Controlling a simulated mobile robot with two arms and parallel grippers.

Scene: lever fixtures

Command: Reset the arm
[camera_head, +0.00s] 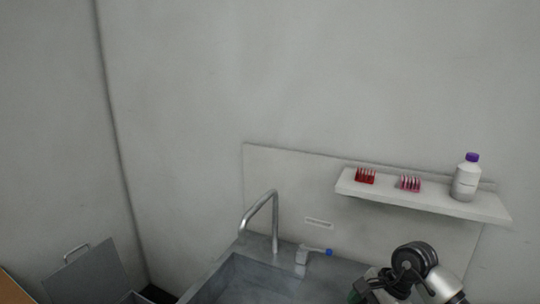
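A grey tap lever with a blue tip (328,252) sits on a small upright base (301,262) on the counter, right of the tall curved faucet (275,220). The lever points to the right, roughly level. Part of my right arm, with a dark round joint and a silver link, shows at the bottom right, in front of the counter. The fingertips of the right gripper are not visible. My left arm and gripper are out of view.
A grey sink (245,280) lies below the faucet. A white wall shelf (430,199) holds a red rack (365,176), a pink rack (410,184) and a white bottle with a purple cap (467,180). A grey panel with a handle (88,275) stands at lower left.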

